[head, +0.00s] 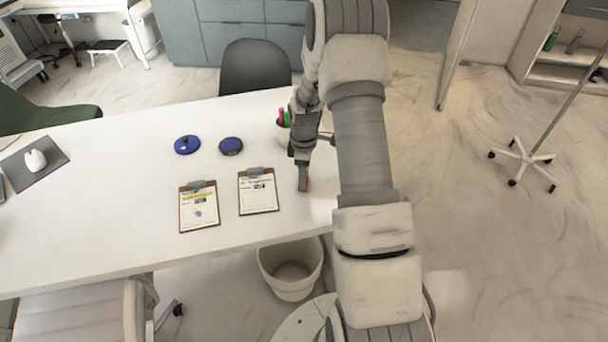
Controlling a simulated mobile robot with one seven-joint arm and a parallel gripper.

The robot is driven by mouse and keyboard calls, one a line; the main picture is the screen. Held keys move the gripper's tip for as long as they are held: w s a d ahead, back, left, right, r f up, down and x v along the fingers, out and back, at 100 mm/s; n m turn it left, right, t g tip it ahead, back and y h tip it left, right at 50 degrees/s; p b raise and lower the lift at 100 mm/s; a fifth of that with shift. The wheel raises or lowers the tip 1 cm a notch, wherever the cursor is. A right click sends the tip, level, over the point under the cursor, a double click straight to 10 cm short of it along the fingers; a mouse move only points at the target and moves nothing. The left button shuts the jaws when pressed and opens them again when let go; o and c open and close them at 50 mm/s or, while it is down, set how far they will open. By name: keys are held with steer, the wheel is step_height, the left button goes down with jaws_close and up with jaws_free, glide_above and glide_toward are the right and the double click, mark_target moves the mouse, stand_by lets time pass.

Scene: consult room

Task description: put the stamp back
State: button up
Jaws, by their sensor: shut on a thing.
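My gripper (303,181) is over the right part of the white table, to the right of the right clipboard. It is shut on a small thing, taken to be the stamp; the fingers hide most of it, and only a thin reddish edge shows. Two round dark-blue discs lie on the table left of the gripper. The right disc (231,146) looks flat.
Two clipboards with papers, the left (199,206) and the right (258,191), lie near the front edge. A cup with coloured pens (282,119) stands just behind my gripper, partly hidden. A bin (291,268) stands below the table (120,205). A chair (254,67) is behind it.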

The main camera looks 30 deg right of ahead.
steer(key=shift+f, duration=0.1)
steer(key=shift+f, duration=0.15)
steer(key=o, duration=1.1)
steer(key=shift+c, duration=0.2)
